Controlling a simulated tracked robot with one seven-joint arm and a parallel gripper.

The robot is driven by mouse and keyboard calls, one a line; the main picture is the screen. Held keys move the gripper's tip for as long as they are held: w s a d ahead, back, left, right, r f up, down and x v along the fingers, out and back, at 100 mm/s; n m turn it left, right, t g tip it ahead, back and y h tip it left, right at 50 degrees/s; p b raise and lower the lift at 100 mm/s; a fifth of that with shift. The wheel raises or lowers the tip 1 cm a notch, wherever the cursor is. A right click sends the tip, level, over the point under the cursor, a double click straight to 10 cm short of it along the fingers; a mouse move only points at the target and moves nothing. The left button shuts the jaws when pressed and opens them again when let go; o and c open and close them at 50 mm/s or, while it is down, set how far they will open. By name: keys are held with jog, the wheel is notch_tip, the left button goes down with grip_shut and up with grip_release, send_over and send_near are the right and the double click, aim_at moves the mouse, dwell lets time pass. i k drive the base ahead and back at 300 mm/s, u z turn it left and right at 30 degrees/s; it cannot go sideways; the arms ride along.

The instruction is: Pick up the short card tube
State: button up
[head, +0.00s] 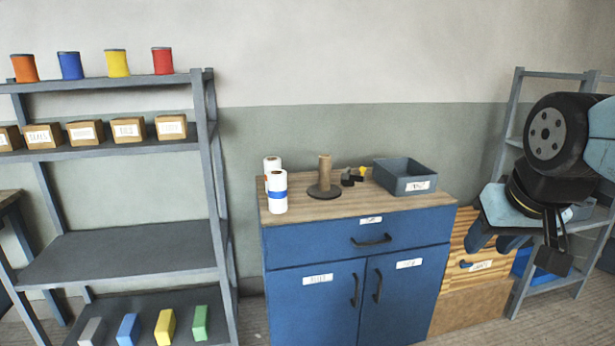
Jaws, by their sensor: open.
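A short brown card tube (325,168) stands upright on a round dark base (324,192) on top of the blue cabinet (312,290). I cannot tell whether the tube sits over a post on the base. My gripper (556,258) hangs at the right of the view, pointing down, well to the right of the tube and apart from it. It is open, with nothing seen between its fingers.
On the cabinet top, white rolls (278,192), one with a blue band, stand left of the tube. Small black and yellow items (352,176) and a grey bin (405,176) are to its right. Shelving (130,262) stands left, another rack (516,130) right.

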aim_at(325, 160)
jog(key=u, duration=0.05)
jog(key=i, duration=1)
